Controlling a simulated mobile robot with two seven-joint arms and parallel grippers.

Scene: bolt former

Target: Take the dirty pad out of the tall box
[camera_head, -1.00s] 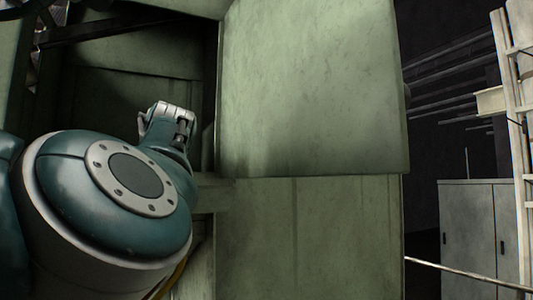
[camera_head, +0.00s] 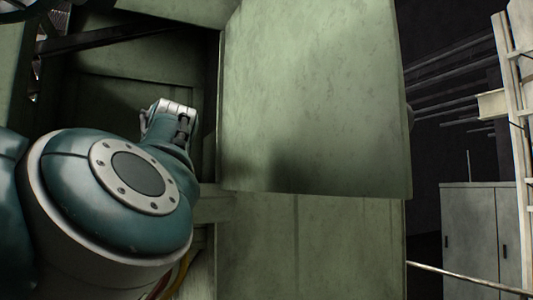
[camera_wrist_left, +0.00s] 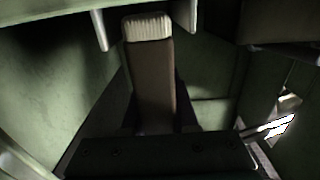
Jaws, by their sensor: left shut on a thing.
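In the left wrist view the dirty pad (camera_wrist_left: 150,65) is a long brown-grey block with a pale, ribbed far end. My left gripper (camera_wrist_left: 157,100) is shut on it, with dark fingers along its sides. The pad's near end is hidden by the dark gripper body. Green walls of the tall box (camera_wrist_left: 60,90) stand around it. In the head view my left arm reaches into the dark opening of the green tall box (camera_head: 130,95). The fingers and the pad are hidden there behind my wrist. My right gripper is not in view.
A large green panel (camera_head: 315,95) stands just right of the opening, close to my left wrist. A grey cabinet (camera_head: 470,235) and a pale ladder-like frame (camera_head: 515,110) stand at the far right. A thin rod (camera_head: 465,277) crosses the lower right.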

